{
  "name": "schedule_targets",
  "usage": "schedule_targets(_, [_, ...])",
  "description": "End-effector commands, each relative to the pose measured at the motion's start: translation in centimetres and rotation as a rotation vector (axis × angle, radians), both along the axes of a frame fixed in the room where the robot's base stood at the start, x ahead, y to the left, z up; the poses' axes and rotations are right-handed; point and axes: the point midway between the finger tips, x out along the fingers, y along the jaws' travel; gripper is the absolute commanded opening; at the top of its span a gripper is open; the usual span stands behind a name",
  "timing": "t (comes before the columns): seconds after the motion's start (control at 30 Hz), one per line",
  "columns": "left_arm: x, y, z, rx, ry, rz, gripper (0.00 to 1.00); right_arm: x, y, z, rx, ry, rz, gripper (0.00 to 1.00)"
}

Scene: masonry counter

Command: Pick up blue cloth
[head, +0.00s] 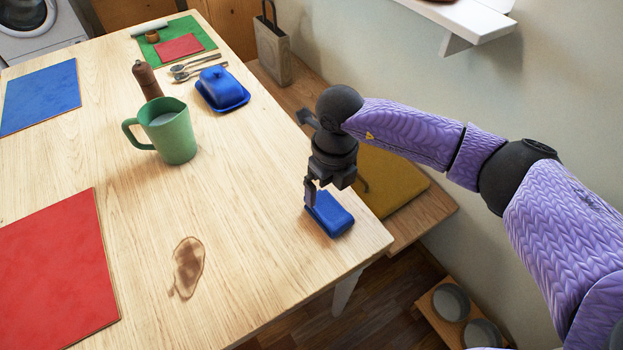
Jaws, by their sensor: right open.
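A blue cloth (331,217), which looks like a thick folded block, lies on the wooden table near its right edge. My right gripper (312,198) points down at the cloth's left upper end, with a finger over or beside it. The gripper is open. I cannot tell whether the finger touches the cloth. Part of the cloth's far end is hidden behind the gripper. My left gripper is not in view.
The table (240,190) is clear around a brown stain (187,266). A green jug (174,135), a pepper mill (146,80) and a blue butter dish (221,89) stand farther back. A bench with a yellow cushion (388,180) is beyond the right edge.

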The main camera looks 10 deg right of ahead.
Motion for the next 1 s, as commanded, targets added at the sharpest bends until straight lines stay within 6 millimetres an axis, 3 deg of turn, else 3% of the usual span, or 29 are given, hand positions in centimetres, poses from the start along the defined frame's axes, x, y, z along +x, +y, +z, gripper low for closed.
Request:
schedule_targets(0.17, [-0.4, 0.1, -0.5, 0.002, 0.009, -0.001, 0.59, 0.3, -0.8, -0.8, -0.053, -0.02, 0.007, 1.0])
schedule_targets(0.63, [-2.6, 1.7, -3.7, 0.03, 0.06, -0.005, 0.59, 0.0, -1.0, -9.6, -0.047, -0.015, 0.007, 1.0])
schedule_targets(0.83, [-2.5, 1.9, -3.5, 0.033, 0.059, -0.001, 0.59, 0.1, -1.0, -9.7, -0.046, -0.02, 0.007, 1.0])
schedule_targets(0.87, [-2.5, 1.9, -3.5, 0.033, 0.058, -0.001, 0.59, 0.1, -1.0, -9.7, -0.046, -0.02, 0.007, 0.98])
schedule_targets(1.0, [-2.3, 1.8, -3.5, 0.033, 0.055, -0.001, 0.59, 0.1, -1.0, -9.7, -0.046, -0.02, 0.007, 0.68])
